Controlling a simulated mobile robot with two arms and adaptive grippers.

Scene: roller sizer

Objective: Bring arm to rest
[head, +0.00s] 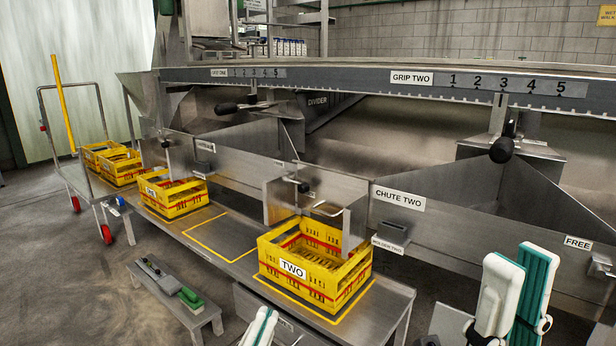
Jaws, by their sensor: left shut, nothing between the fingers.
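My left gripper (264,316) shows only as white and teal fingertips at the bottom edge, below the crate labelled TWO. The fingers are together with nothing between them. My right gripper (522,262) stands upright at the lower right, in front of the chute panel. Its two white and teal fingers are apart at the tips, and no object shows between them. The rest of both arms is mostly out of the picture.
A yellow crate labelled TWO (293,269) stands on the low metal bench (393,306); another yellow crate (172,212) is further left. A trolley (88,179) carries more crates. A low stand (166,301) holds a green-handled tool (190,298). Black knobs (501,150) project from the machine.

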